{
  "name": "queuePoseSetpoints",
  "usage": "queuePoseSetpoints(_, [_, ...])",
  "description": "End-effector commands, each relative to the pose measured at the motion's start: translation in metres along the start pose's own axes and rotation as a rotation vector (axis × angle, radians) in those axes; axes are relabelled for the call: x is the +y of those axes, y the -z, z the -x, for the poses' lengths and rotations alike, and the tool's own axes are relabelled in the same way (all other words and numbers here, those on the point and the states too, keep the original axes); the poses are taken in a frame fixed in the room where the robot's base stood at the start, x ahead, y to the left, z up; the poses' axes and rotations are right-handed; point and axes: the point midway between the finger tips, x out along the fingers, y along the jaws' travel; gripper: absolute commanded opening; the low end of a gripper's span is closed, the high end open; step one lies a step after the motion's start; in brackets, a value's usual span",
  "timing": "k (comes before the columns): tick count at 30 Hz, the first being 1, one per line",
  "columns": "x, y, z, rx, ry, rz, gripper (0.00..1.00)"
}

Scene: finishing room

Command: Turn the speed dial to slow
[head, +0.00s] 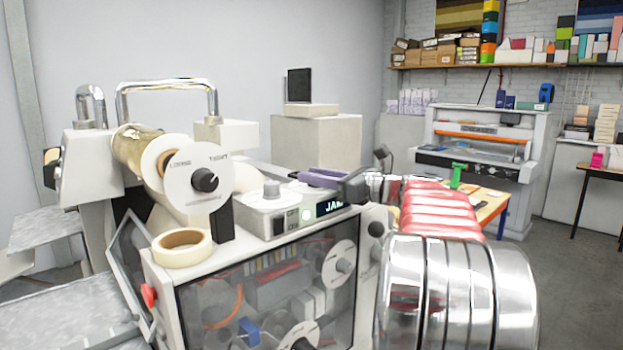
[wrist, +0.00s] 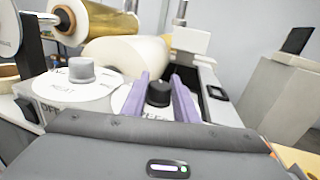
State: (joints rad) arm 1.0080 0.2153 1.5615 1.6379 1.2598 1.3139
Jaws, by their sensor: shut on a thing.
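The speed dial's black knob (wrist: 159,95) sits on a white disc in the wrist view, with partly hidden lettering below it. My gripper (wrist: 160,82) has its two purple fingers on either side of this knob, shut on it. In the head view my gripper (head: 318,178) reaches in from the right over the machine's control panel, and it hides the speed dial. Which mark the knob points to cannot be read. The laminating machine (head: 165,275) stands in the middle of the head view.
A heat dial with a grey knob (wrist: 82,71) is left of the speed dial. A lit display (head: 334,208) seems to read "JAM". A tape roll (head: 182,248) lies on the machine's top. A gold foil roll (wrist: 83,22) and white roll (wrist: 125,55) lie behind the dials.

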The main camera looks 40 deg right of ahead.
Motion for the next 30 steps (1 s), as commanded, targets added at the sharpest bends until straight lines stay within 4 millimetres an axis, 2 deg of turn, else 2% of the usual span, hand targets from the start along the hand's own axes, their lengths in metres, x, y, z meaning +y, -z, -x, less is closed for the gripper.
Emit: queuePoseSetpoints(30, [-0.0002, 0.0007, -0.0009, -0.020, -0.498, 0.002, 0.05])
